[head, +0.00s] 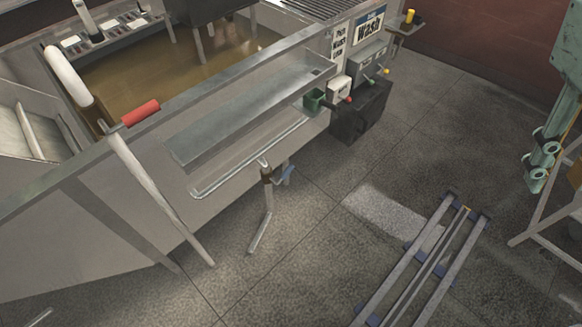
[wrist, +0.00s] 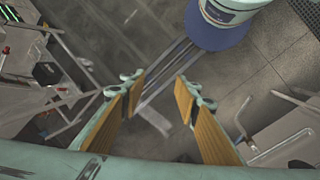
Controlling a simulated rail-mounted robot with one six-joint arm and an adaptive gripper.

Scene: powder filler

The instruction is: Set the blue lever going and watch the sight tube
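A small blue lever (head: 285,174) sits on a pipe fitting (head: 266,174) below the front of the tank in the head view. A pale tube (head: 250,150), bent at its ends, runs along the tank wall above it; I cannot tell for sure if it is the sight tube. In the wrist view my gripper (wrist: 158,98) is open and empty, its two fingers with orange pads spread above the floor. Part of my teal gripper also shows at the right edge of the head view, well apart from the lever. I cannot make out the lever in the wrist view.
The tank (head: 80,190) fills the left, with a red-gripped handle (head: 140,112) at its front. A dark box (head: 360,112) stands by the control boxes under the Wash sign (head: 368,27). Floor rails (head: 425,262) lie at lower right. Open floor (head: 310,250) lies between tank and rails.

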